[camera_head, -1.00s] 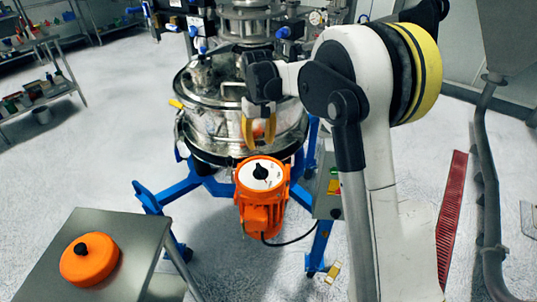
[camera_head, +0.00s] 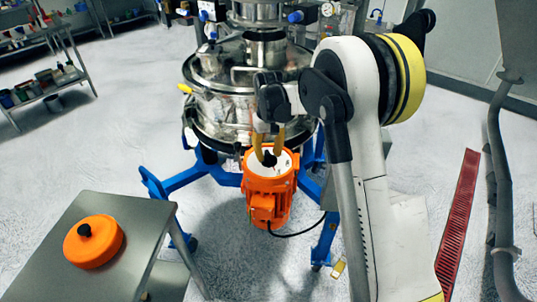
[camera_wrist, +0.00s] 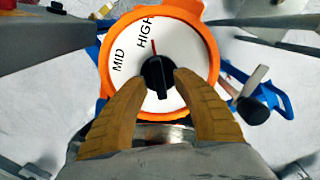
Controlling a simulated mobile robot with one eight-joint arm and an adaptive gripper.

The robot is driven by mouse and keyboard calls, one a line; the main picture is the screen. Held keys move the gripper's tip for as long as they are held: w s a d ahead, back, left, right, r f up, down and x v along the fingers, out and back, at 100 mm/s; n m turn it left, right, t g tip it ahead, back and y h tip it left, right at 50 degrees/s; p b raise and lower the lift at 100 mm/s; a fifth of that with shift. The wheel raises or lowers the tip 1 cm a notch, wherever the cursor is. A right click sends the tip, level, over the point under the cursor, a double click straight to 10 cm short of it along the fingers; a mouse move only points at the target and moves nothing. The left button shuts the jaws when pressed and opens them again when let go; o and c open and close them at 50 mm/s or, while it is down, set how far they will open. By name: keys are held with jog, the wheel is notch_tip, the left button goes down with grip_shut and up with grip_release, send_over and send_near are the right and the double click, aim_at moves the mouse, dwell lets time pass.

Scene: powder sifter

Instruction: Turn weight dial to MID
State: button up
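The weight dial is a white disc (camera_wrist: 192,52) on top of an orange motor (camera_head: 266,205). Its black knob (camera_wrist: 158,76) also shows in the head view (camera_head: 269,159). The wrist view shows the printed words MID (camera_wrist: 118,60) and HIGH (camera_wrist: 145,33). A thin red line (camera_wrist: 153,46) at the knob's top end points close beside HIGH, away from MID. My gripper (camera_wrist: 160,78) has its two tan fingers apart, one tip on each side of the knob. They are very near it; whether they touch it is unclear. The dial's lower part is hidden by the gripper.
The steel sifter drum (camera_head: 220,110) stands on blue legs (camera_head: 180,185) behind the dial. A grey table (camera_head: 140,225) at lower left holds an orange disc with a black knob (camera_head: 93,242). A grey pipe (camera_head: 495,190) stands at the right.

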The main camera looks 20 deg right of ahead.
grip_shut()
jog(key=shift+n, duration=0.3)
jog(key=n+p, duration=0.1)
jog(key=n, duration=0.4)
jog(key=shift+s+a, duration=0.1)
jog(key=shift+a, duration=0.05)
jog(key=n+p, duration=0.1)
jog(key=n, duration=0.5)
jog(key=shift+s+a, duration=0.1)
dwell(0.4)
grip_release()
